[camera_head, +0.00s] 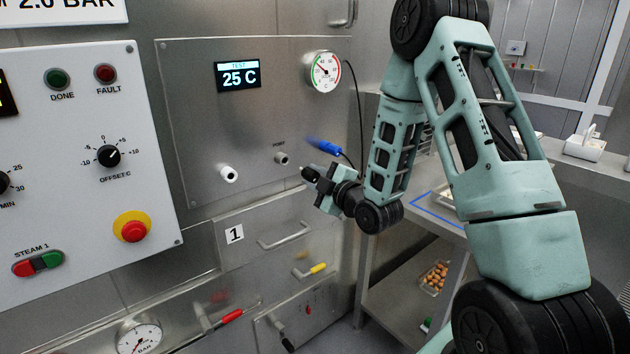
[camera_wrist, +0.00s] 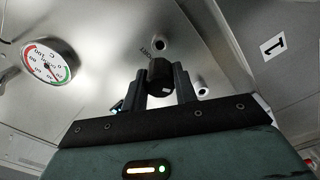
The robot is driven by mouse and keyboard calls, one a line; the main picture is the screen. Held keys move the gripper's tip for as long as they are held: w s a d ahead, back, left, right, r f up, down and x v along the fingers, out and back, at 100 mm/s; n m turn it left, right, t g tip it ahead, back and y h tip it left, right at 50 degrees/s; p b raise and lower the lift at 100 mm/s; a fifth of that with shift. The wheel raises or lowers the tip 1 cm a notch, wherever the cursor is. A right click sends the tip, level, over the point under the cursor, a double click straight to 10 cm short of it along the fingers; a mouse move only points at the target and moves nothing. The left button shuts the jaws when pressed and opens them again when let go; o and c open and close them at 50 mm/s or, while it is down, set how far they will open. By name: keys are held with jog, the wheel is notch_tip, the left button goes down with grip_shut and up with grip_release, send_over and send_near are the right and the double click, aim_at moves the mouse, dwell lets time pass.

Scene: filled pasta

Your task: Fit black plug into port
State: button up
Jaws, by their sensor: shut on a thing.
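My gripper (camera_head: 322,182) is shut on the black plug (camera_head: 309,173), which points left toward the steel panel. In the wrist view the black plug (camera_wrist: 159,76) sits between the two fingers of my gripper (camera_wrist: 162,88). A grey port (camera_head: 281,159) with a small label above it is on the panel, left of the plug and apart from it. That port also shows beyond the plug in the wrist view (camera_wrist: 159,43). A second, white-rimmed port (camera_head: 229,174) is further left; it shows right of the fingers in the wrist view (camera_wrist: 201,88).
A blue plug (camera_head: 326,147) with a dark cable is just above my gripper. A round gauge (camera_head: 324,71) and a display (camera_head: 238,75) are higher on the panel. A drawer handle (camera_head: 283,236) juts out below. A shelf (camera_head: 400,290) stands at right.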

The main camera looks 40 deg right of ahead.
aim_at(301, 169)
jog(key=shift+w+a+b, duration=0.1)
jog(key=shift+w+b, duration=0.35)
jog(key=shift+w, duration=2.3)
jog(key=shift+b, duration=1.15)
jog(key=shift+w+a+b, duration=0.1)
jog(key=shift+w+b, duration=0.5)
jog(key=shift+w, duration=1.15)
jog(key=shift+w+r+b, duration=0.1)
jog(key=shift+b, duration=0.3)
dwell(0.9)
jog(key=o, duration=1.3)
